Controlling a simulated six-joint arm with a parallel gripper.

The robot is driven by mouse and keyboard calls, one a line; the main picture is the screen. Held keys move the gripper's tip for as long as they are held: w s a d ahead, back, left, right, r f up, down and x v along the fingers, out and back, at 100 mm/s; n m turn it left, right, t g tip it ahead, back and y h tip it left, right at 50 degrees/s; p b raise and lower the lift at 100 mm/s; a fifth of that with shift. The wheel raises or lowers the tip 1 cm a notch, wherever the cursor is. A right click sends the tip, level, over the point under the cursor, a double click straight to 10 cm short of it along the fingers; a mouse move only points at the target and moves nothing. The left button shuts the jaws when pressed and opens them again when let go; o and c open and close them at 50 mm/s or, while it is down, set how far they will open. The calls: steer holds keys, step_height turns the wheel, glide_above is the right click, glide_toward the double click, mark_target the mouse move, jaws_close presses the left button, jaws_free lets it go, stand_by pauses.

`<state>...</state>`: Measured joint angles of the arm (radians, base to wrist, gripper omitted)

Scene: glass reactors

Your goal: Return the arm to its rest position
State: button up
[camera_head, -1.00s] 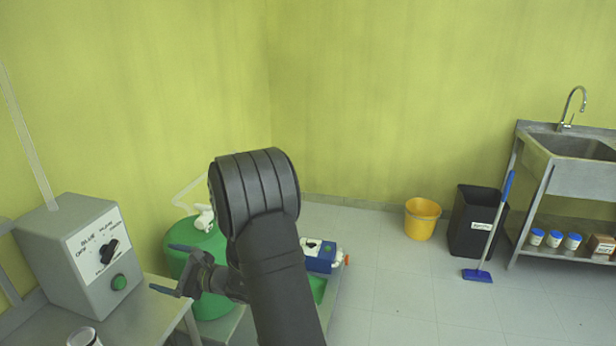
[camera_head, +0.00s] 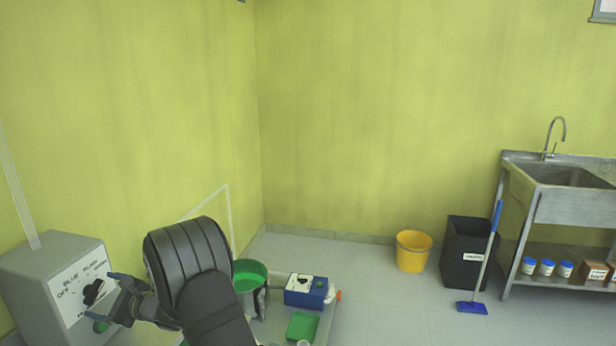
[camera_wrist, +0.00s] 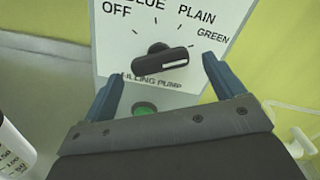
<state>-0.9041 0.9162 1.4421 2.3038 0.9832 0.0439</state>
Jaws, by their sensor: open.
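My gripper (camera_head: 108,298) is open and empty at the lower left of the head view, overlapping the face of the grey control box (camera_head: 35,290). In the wrist view its two blue fingers (camera_wrist: 163,72) stand apart, with the black selector knob (camera_wrist: 160,58) showing between them. The knob's white-marked end points right, on the GREEN side of the panel. I cannot tell the exact gap between fingers and knob. The green button (camera_wrist: 145,109) shows partly below the knob. My dark arm hides some of the floor beyond.
A green drum (camera_head: 250,274) and a blue-and-white unit (camera_head: 306,291) stand beyond my arm. A yellow bucket (camera_head: 413,252), black bin (camera_head: 466,255), blue squeegee (camera_head: 473,307) and steel sink (camera_head: 560,185) are to the right. A labelled container (camera_wrist: 12,150) shows at the wrist view's left edge.

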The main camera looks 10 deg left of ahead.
steer(key=shift+a, duration=0.95)
